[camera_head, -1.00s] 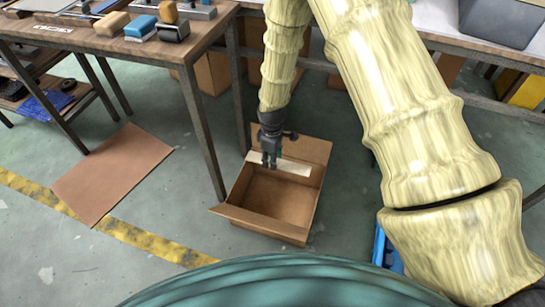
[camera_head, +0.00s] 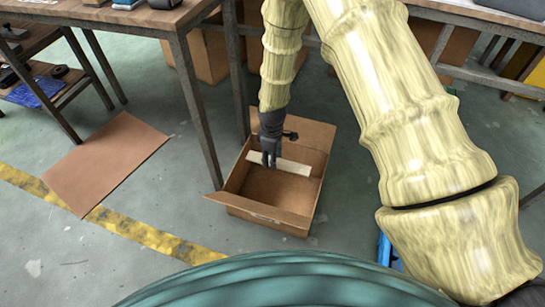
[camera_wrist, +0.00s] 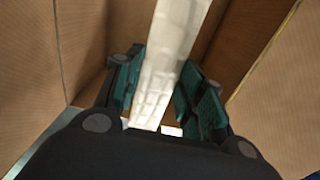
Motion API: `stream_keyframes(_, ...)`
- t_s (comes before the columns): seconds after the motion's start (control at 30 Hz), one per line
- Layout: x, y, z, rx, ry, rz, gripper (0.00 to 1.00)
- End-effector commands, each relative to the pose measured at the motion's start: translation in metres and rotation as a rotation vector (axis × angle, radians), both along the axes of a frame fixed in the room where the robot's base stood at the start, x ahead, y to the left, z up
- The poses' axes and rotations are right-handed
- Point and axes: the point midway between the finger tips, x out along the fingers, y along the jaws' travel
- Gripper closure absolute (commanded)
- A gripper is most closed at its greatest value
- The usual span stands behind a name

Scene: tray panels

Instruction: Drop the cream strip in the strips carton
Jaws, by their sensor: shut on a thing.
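The cream strip (camera_head: 292,167) is a flat, pale bar lying level across the mouth of the strips carton in the head view. My gripper (camera_head: 269,160) is shut on it near its left part and points down into the carton. In the wrist view the strip (camera_wrist: 168,60) runs between the two teal finger pads of my gripper (camera_wrist: 160,95). The strips carton (camera_head: 262,214) is an open brown cardboard box on the floor with its flaps folded out. The carton's walls (camera_wrist: 275,90) surround the strip in the wrist view. I cannot tell whether the strip touches the carton.
A table leg (camera_head: 198,110) stands close to the carton's left side. A flat cardboard sheet (camera_head: 108,160) lies on the floor at left, by a yellow floor stripe (camera_head: 150,238). A blue object (camera_head: 385,250) sits right of the carton, partly hidden by my arm.

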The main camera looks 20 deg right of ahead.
Motion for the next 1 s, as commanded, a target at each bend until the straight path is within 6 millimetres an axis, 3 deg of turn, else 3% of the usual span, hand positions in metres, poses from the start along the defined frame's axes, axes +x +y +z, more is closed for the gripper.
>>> stream_keyframes(0.03,0.0,0.0,-0.009,0.0,0.0,0.0,0.79)
stream_keyframes(0.6,0.0,0.0,-0.059,0.0,0.0,0.0,0.79)
stream_keyframes(1.0,0.0,0.0,-0.072,0.0,0.0,0.0,0.79)
